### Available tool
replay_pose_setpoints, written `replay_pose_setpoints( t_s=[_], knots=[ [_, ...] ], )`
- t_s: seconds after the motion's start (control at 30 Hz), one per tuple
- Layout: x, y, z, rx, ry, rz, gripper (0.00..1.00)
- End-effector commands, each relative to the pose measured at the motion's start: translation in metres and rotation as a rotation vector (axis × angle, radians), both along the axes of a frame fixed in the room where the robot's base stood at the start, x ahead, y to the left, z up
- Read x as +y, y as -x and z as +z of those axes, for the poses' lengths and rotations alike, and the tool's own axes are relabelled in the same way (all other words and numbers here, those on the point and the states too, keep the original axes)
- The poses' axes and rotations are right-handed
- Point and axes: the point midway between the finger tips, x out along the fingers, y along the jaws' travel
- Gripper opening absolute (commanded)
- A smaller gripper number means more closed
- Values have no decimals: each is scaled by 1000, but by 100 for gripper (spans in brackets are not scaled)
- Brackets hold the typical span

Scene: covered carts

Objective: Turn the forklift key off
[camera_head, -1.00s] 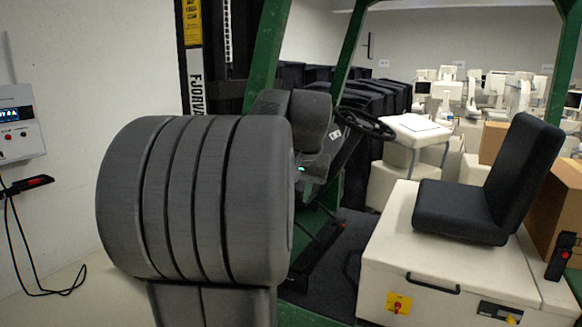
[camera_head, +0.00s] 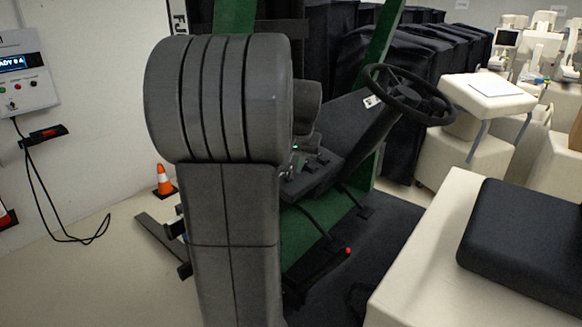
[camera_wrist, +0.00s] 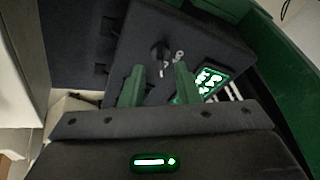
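In the wrist view, the small dark key switch (camera_wrist: 160,51) sits on the black dash panel (camera_wrist: 202,40), with pale marks beside it. My gripper (camera_wrist: 160,70) has two green fingers, apart with a gap between them. The key switch shows just beyond the fingertips, roughly in line with the gap. I see no contact, and nothing is held. A lit green display (camera_wrist: 209,80) lies right of the fingers. In the head view, my own grey arm hides my gripper and the key switch; the forklift's dark console (camera_head: 325,170) shows beside it.
The steering wheel (camera_head: 409,95) stands right of the console, and the black seat (camera_head: 525,240) is at the right. A red-tipped lever (camera_head: 347,251) is low by the console. Green frame posts (camera_head: 384,50) stand close by. An orange cone (camera_head: 163,180) is on the floor at left.

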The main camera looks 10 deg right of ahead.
Motion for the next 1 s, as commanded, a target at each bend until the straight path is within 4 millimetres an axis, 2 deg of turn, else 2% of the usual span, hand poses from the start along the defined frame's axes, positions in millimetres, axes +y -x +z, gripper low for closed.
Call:
replay_pose_setpoints(
  t_s=[0.2, 0.57, 0.73, 1.0],
  knots=[
    [1, -11, -24, 2, -1, 0, 29],
    [0, -13, -29, 0, 0, 0, 29],
    [0, -13, -29, -1, 0, 0, 0],
    [0, -13, -29, -2, 2, 7, 0]
  ],
)
